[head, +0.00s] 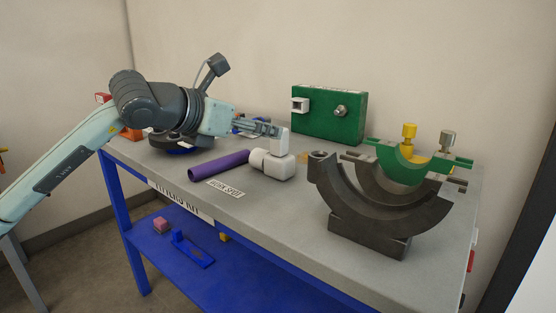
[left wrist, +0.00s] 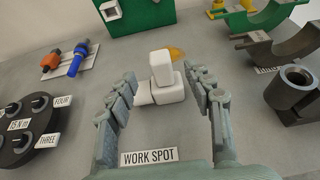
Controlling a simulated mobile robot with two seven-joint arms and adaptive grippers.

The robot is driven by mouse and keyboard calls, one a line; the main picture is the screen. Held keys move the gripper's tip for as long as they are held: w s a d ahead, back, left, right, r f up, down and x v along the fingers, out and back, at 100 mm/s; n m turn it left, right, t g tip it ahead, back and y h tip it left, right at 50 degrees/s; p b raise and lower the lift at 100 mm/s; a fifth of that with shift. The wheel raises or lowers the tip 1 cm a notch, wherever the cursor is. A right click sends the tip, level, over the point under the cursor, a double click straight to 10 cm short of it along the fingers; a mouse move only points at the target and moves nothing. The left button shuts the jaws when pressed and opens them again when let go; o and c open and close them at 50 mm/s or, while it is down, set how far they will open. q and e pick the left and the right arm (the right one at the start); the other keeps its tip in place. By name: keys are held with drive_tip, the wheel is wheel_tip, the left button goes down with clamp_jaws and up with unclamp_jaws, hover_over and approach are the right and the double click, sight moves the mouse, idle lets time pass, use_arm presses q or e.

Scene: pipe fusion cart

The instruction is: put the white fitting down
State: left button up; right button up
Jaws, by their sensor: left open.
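The white fitting (head: 271,164) rests on the grey cart top, with one block-like part standing up and a round part lying towards the left. It also shows in the left wrist view (left wrist: 163,87), between and just beyond the fingers. My left gripper (head: 274,130) is open at the fitting's upright part. In the left wrist view its two fingers (left wrist: 160,75) stand wide apart, with visible gaps to the fitting on both sides. A "WORK SPOT" label (head: 226,189) lies on the cart top in front of the fitting. My right gripper is not seen.
A purple pipe (head: 218,165) lies left of the fitting. Dark half-ring clamps (head: 380,208) and a green one (head: 405,167) stand at the right. A green box (head: 328,115) stands behind. A round dark holder (left wrist: 22,130) is at the left.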

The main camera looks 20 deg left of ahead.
sight(272, 150)
use_arm(q)
drive_tip(key=p+x, duration=0.1)
drive_tip(key=x, duration=0.5)
drive_tip(key=shift+w+d+f+p, duration=0.1)
drive_tip(key=shift+w+f+p, duration=0.15)
drive_tip(key=shift+p, duration=0.15)
drive_tip(key=shift+w+d+f, duration=0.15)
drive_tip(key=shift+w+f, duration=0.05)
drive_tip(key=shift+w, duration=0.15)
clamp_jaws()
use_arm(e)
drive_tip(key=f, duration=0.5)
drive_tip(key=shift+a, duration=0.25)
